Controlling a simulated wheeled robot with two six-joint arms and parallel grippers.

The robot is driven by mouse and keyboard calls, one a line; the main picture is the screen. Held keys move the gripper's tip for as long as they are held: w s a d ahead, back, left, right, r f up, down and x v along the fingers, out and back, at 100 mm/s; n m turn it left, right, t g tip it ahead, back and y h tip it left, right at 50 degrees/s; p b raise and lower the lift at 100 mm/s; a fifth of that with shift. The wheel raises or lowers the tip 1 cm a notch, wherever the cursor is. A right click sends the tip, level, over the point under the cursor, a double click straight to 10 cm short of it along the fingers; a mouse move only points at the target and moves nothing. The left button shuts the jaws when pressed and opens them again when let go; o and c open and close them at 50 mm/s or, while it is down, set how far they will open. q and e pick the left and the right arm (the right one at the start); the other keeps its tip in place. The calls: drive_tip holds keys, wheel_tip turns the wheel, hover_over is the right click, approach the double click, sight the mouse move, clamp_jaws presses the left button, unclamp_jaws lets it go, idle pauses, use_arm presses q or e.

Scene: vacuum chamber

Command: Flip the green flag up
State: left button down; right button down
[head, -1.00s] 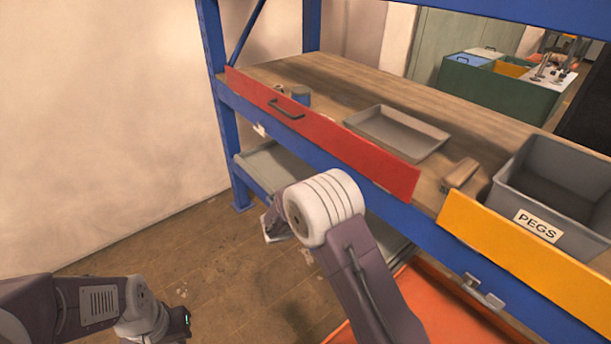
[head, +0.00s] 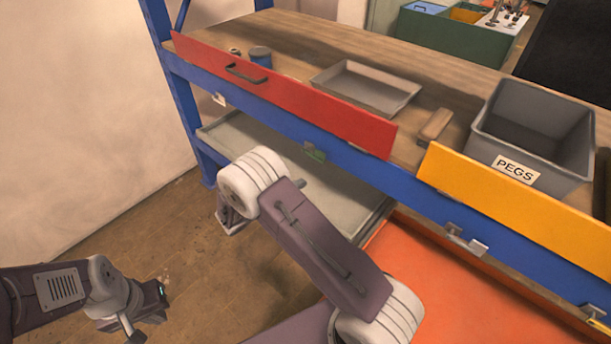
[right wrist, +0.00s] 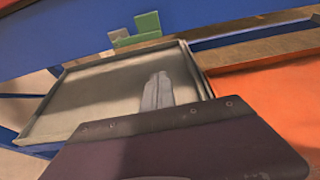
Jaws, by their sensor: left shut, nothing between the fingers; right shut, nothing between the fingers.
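The green flag (head: 313,151) is a small green plate on the front of the blue shelf beam, below the red board. It shows larger in the right wrist view (right wrist: 147,25), at the beam's lower edge; its exact tilt is hard to tell. My right gripper (right wrist: 158,78) is shut and empty, below the flag and apart from it, with the grey lower tray behind it. My left gripper (head: 137,335) is shut and empty, low at the left over the floor.
The blue beam (head: 270,122) carries a red board (head: 300,103) and a yellow board (head: 510,205). Below are a grey tray (head: 335,190) and an orange surface (head: 450,285). Other brackets (head: 465,239) sit along the beam. A grey PEGS bin (head: 575,150) stands on the shelf.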

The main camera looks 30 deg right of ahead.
drive_tip(key=w+d+r+p, duration=0.1)
drive_tip(key=w+d+p, duration=0.1)
drive_tip(key=d, duration=0.5)
drive_tip(key=shift+w+d, duration=0.3)
drive_tip(key=shift+w, duration=0.2)
drive_tip(key=shift+r, duration=0.15)
